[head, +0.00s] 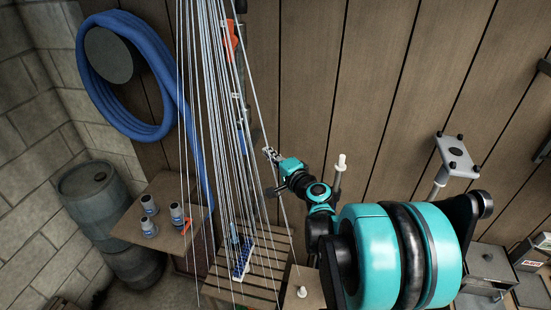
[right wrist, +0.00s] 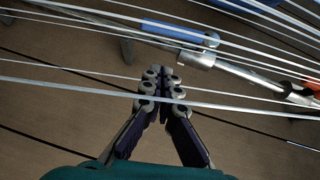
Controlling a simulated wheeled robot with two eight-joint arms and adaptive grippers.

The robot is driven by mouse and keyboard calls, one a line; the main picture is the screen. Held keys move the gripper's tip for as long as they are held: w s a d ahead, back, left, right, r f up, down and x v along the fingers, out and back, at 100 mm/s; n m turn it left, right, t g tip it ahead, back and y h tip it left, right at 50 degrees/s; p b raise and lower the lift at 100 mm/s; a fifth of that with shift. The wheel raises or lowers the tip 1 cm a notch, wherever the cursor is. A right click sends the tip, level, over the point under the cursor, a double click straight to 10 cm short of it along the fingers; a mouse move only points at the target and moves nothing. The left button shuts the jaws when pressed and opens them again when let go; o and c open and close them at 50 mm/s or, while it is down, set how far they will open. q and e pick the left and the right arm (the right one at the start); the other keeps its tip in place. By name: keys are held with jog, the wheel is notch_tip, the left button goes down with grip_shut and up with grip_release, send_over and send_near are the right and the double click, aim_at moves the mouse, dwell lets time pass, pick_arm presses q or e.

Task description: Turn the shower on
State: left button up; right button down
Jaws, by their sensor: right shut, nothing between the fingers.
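The shower is a metal pipe (head: 244,88) running up the wooden wall, with a red-orange part (head: 231,38) high on it and a blue part (head: 241,138) lower down. Many thin pale streams of water (head: 203,100) fall in front of it, so the shower is running. The shower head is out of view. My right gripper (head: 268,152) is shut and empty, just right of the pipe. In the right wrist view its closed fingertips (right wrist: 160,76) point toward the wall, below the blue part (right wrist: 180,33). Streams cross the view there. My left gripper is not in view.
A blue hose (head: 160,60) hangs coiled on the wall at left. A small wooden table (head: 120,230) with several cans stands beside a barrel (head: 95,195). A slatted wooden platform (head: 262,262) lies under the streams. The wall right of my gripper is mostly clear.

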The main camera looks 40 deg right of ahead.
aim_at(244, 146)
jog(key=w+a+p, duration=0.1)
jog(key=w+a, duration=0.1)
jog(key=w, duration=0.4)
jog(key=shift+w+a+f, duration=0.15)
jog(key=shift+a+f, duration=0.05)
jog(key=shift+f, duration=0.2)
jog(key=w+a+f+b, duration=0.1)
jog(key=b, duration=0.1)
jog(key=shift+w+a+b, duration=0.15)
jog(key=shift+b, duration=0.15)
jog(key=shift+r, duration=0.15)
